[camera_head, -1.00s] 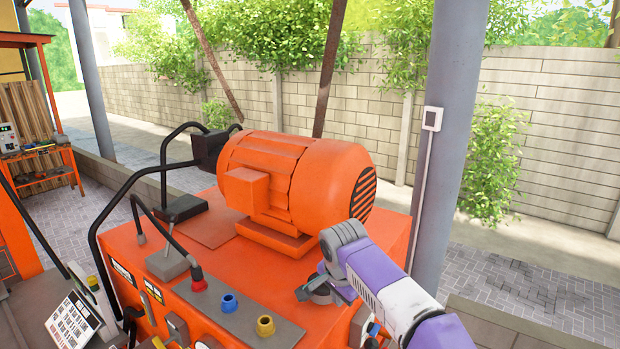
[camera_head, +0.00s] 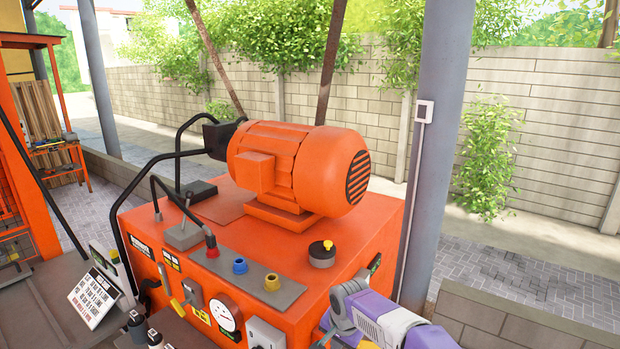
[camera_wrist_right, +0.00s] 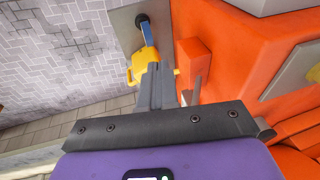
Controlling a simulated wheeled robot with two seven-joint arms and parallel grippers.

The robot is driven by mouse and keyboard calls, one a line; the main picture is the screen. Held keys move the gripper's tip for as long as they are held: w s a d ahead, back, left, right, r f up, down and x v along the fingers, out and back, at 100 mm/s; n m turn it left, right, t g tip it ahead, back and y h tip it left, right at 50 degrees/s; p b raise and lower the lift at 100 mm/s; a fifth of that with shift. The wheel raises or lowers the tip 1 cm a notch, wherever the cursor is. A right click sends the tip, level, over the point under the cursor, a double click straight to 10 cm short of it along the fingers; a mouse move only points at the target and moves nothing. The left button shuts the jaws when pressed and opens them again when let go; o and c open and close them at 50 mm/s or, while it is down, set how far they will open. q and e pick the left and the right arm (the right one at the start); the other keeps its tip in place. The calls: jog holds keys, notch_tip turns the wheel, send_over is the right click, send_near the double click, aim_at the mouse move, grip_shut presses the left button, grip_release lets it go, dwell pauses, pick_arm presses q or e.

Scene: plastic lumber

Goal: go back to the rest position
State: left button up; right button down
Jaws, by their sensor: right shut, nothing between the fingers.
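My right arm (camera_head: 385,318), purple and white, comes in at the lower right of the head view, beside the front right corner of the orange machine (camera_head: 360,240). Its fingers are not clearly visible there. In the right wrist view my right gripper (camera_wrist_right: 158,72) is shut and empty. Its dark fingers point toward a yellow part (camera_wrist_right: 143,64) with a blue stem on a grey plate; I cannot tell whether they touch it. My left gripper is not in view.
The machine carries an orange motor (camera_head: 300,170), a black round cap with a yellow top (camera_head: 322,252), and a panel with blue (camera_head: 240,266) and yellow fittings. A grey post (camera_head: 440,150) stands behind the arm. A low block wall (camera_head: 500,325) lies to the right.

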jog(key=s+f+n+g+y+b, duration=0.1)
jog(key=s+f, duration=0.2)
jog(key=f, duration=0.5)
jog(key=s+d+f+n+b, duration=0.1)
jog(key=s+f+b, duration=0.15)
jog(key=f, duration=0.55)
jog(key=s+f+n+g+y+b, duration=0.1)
jog(key=s+f, duration=0.2)
jog(key=f, duration=0.6)
jog(key=s+d+f+b, duration=0.1)
jog(key=s+f+b, duration=0.1)
jog(key=s+f, duration=0.6)
jog(key=s+f+n+y+b, duration=0.1)
jog(key=s+f+b, duration=0.2)
jog(key=s+f, duration=0.5)
jog(key=s, duration=0.6)
jog(key=shift+s+d+g, duration=0.3)
jog(key=shift+s+d, duration=0.05)
jog(key=shift+d, duration=0.05)
